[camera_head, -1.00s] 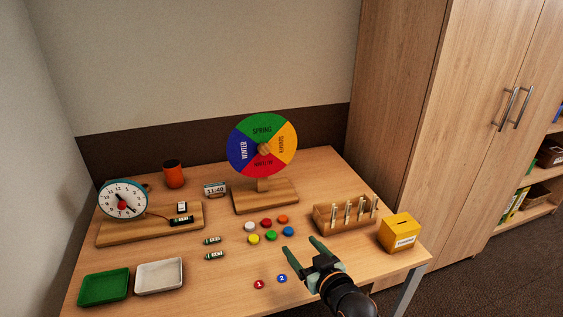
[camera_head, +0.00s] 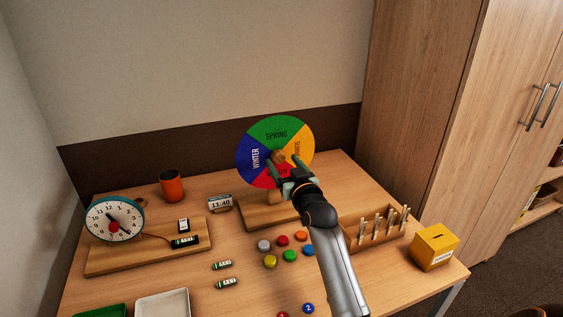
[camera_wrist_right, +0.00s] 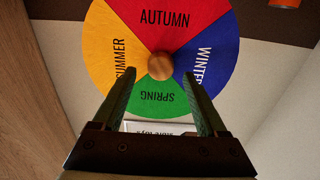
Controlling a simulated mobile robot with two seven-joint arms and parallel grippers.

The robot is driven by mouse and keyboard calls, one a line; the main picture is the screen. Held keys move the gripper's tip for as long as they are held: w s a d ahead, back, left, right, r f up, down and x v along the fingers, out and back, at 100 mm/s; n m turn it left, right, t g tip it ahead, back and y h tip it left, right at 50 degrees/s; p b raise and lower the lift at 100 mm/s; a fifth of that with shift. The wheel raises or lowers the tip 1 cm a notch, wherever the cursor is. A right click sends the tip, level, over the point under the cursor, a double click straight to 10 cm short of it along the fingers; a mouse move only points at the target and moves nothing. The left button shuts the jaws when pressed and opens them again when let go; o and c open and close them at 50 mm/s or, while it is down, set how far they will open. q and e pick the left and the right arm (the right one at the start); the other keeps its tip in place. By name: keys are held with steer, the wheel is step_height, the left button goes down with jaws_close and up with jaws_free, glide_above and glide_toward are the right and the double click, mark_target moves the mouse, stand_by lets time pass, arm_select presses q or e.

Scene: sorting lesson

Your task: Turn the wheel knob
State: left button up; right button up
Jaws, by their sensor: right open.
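The season wheel (camera_head: 275,133) stands upright on a wooden base (camera_head: 243,214), with green SPRING at the top, blue WINTER left, yellow SUMMER right and red AUTUMN below. Its round wooden knob (camera_head: 279,156) is at the centre; it also shows in the right wrist view (camera_wrist_right: 160,66). My right gripper (camera_head: 286,164) is open in front of the wheel. In the right wrist view its two green fingers (camera_wrist_right: 161,85) point at the wheel, apart, with the knob ahead between their tips. Whether they touch the wheel is unclear. My left gripper is not in view.
A clock (camera_head: 115,219) on a board, an orange cup (camera_head: 171,186) and a small 11:40 display (camera_head: 220,203) are to the left. Several coloured discs (camera_head: 289,255) lie in front. A peg block (camera_head: 376,229) and yellow box (camera_head: 435,246) stand to the right.

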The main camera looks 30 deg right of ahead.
steer(key=shift+x, duration=1)
steer(key=shift+c, duration=0.3)
jaws_close()
